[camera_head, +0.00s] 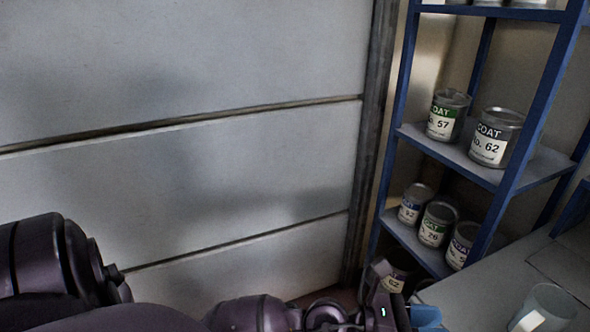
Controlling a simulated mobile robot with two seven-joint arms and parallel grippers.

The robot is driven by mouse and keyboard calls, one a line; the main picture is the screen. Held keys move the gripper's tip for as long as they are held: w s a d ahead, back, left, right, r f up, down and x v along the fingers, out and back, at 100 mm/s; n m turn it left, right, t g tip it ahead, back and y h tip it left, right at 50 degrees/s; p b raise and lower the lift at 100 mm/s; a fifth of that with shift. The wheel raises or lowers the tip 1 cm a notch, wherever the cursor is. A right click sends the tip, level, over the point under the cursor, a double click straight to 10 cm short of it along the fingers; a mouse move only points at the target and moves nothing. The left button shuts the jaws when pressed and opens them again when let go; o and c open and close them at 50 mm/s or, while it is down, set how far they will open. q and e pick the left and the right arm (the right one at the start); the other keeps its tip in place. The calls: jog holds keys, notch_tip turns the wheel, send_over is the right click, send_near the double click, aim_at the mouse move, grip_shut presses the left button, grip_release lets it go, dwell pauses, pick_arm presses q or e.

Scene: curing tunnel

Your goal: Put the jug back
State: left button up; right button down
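A grey jug-like vessel (550,305) with a pale handle stands on a grey worktop (480,285) at the bottom right, cut off by the lower picture edge. My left arm comes in from the lower left. Its gripper (425,318) is at the bottom edge, left of the vessel and apart from it. Blue parts show at its end, but the fingertips are cut off, so its opening and any contents cannot be seen. My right gripper is not in view.
A blue-framed shelf rack (540,95) holds labelled coat cans, including No. 57 (446,115) and No. 62 (495,138). Several more cans stand lower. A large grey panelled wall (190,120) fills the left. The worktop left of the vessel looks clear.

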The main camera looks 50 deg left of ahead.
pick_arm(q)
jog(key=s+a+f+n+t+y, duration=0.25)
jog(key=a+f+n+y, duration=0.3)
jog(key=n, duration=0.85)
jog(key=s+a+f+n+t+y, duration=0.25)
jog(key=a+f+n+y, duration=0.35)
jog(key=n, duration=0.8)
jog(key=s+a+f+n+g+y, duration=0.1)
jog(key=s+a+f+n+g, duration=0.1)
jog(key=s+f+n, duration=0.3)
jog(key=s+a+f+n+g+y, duration=0.1)
jog(key=s+a+f+n+g, duration=0.2)
jog(key=s+n, duration=0.4)
notch_tip(320, 180, down, 2)
jog(key=shift+s+f+n+g, duration=0.2)
jog(key=shift+f+n+g, duration=0.05)
jog(key=shift+n+g, duration=0.65)
jog(key=shift+a+y, duration=0.1)
jog(key=shift+y, duration=0.25)
